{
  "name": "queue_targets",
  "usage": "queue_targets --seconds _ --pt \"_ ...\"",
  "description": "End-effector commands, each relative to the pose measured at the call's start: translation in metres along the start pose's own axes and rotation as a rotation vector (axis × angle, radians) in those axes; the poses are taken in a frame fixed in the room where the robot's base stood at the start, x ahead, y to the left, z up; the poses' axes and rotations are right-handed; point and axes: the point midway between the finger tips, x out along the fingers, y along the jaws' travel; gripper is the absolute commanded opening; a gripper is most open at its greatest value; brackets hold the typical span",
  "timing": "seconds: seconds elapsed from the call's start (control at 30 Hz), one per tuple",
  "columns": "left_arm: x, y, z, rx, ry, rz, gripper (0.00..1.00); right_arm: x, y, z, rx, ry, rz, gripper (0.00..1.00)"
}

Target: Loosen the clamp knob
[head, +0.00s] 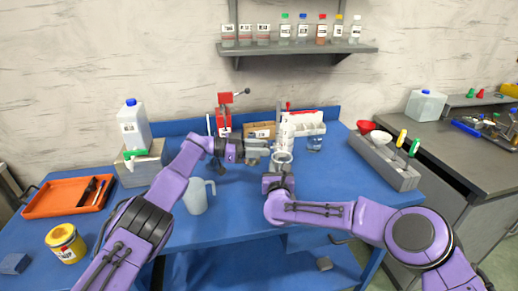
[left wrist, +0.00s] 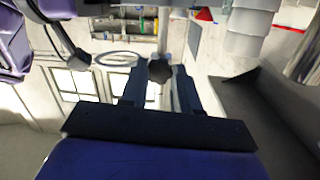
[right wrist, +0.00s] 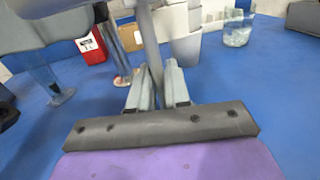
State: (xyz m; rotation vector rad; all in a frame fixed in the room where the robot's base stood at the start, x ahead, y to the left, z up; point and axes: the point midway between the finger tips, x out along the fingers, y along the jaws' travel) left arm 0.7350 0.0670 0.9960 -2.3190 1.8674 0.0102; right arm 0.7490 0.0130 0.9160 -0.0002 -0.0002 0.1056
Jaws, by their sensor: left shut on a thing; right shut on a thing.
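The clamp knob (left wrist: 160,71) is a small dark lobed knob in the left wrist view. It sits between the fingertips of my left gripper (left wrist: 158,84), which is shut on it. In the head view my left gripper (head: 264,150) reaches in from the left beside the upright stand. A thin grey post (right wrist: 151,45) runs down between the fingers of my right gripper (right wrist: 160,80), which is shut on it. The post's top also shows in the head view (head: 279,112). My right gripper's fingers are mostly hidden in the head view.
A red device (head: 224,120) and white bin (head: 308,124) stand behind. A glass beaker (right wrist: 238,30) is right of the post. A grey rack (head: 385,162) stands on the right.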

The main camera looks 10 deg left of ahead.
Motion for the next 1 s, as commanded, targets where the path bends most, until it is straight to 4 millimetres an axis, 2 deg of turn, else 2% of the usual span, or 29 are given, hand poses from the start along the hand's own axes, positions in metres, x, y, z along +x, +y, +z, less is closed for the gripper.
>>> queue_targets --seconds 0.03,0.07,0.1,0.13,0.47,0.57,0.8,1.0 --pt "-0.001 -0.001 0.0 0.0 0.0 -0.002 0.0 0.0 -0.001 -0.001 0.001 0.001 -0.003 0.0" --pt "-0.001 -0.001 0.0 0.0 0.0 -0.002 0.37 0.0 -0.001 -0.001 0.001 0.001 -0.003 0.0" --pt "-0.001 -0.001 0.0 0.001 0.0 -0.001 0.5 0.0 -0.001 -0.001 0.001 0.001 -0.003 0.0" --pt "-0.001 0.0 0.0 0.001 0.0 -0.001 0.57 0.0 -0.001 -0.001 0.0 0.001 -0.003 0.0" --pt "-0.004 0.0 0.0 0.001 0.0 0.0 0.57 0.0 -0.001 -0.001 0.0 0.001 -0.001 0.0" --pt "-0.018 -0.001 0.0 -0.001 -0.002 -0.002 0.57 0.0 -0.001 0.0 0.0 0.001 -0.001 0.0" --pt "-0.064 -0.001 0.0 0.0 0.0 -0.003 0.57 0.0 0.0 -0.001 0.0 0.001 -0.001 0.0" --pt "-0.077 0.0 0.0 0.001 0.0 -0.001 0.57 0.0 0.0 0.0 0.0 0.001 0.0 0.0"
